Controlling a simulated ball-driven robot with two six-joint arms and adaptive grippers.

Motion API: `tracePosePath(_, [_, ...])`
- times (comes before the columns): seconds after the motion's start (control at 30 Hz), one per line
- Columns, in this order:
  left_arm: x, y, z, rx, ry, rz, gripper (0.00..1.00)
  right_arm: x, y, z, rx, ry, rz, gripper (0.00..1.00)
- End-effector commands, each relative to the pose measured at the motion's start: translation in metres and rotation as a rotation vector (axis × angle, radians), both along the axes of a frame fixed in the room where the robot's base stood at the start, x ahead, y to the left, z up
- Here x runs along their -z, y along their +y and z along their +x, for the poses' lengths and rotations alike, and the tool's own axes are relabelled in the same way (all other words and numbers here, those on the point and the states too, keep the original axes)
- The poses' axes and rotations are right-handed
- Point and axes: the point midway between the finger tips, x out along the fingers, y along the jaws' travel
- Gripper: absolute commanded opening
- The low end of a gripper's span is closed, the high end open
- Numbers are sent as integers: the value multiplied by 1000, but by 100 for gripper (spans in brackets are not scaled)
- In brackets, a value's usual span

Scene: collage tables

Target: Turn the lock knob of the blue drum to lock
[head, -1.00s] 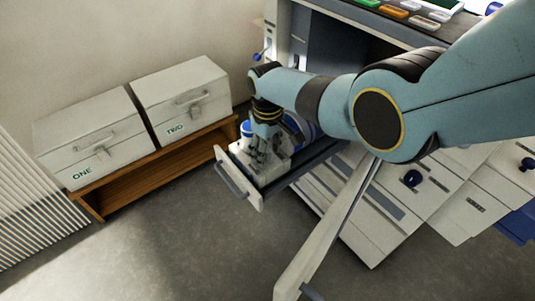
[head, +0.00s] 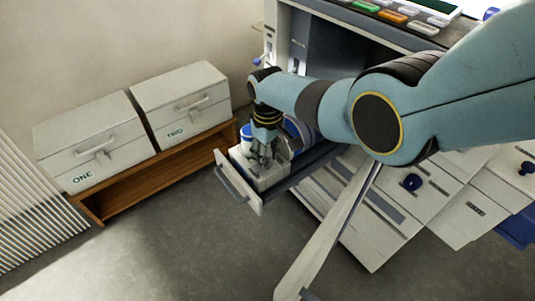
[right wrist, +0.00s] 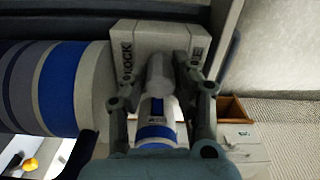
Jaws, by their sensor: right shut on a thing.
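The blue drum (right wrist: 65,88), a pale cylinder with blue and grey bands, fills the left of the right wrist view. Beside it is a pale block (right wrist: 150,34) with "LOCK" lettered on its left and a partly hidden word ending in "E" on its right. The pale lock knob (right wrist: 159,72) stands at the block's middle, between the fingers of my right gripper (right wrist: 160,78), which is shut on it. In the head view, my right gripper (head: 263,157) points down into an open drawer (head: 238,184). My left gripper is not in view.
Two pale boxes, ONE (head: 92,150) and TWO (head: 180,98), stand on a wooden bench (head: 160,175) left of the drawer. A white bar (head: 328,240) slants across the front. Cabinet drawers with dark blue knobs (head: 412,182) are at right. Floor at lower left is clear.

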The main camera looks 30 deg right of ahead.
Motion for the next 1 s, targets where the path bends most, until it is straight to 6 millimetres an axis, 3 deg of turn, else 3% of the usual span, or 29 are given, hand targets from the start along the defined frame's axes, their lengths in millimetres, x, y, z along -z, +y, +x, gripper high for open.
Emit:
tracePosePath(0.27, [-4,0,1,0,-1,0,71,-1,1,0,176,2,1,0])
tracePosePath(1.0, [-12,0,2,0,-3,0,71,0,1,0,876,1,0,0])
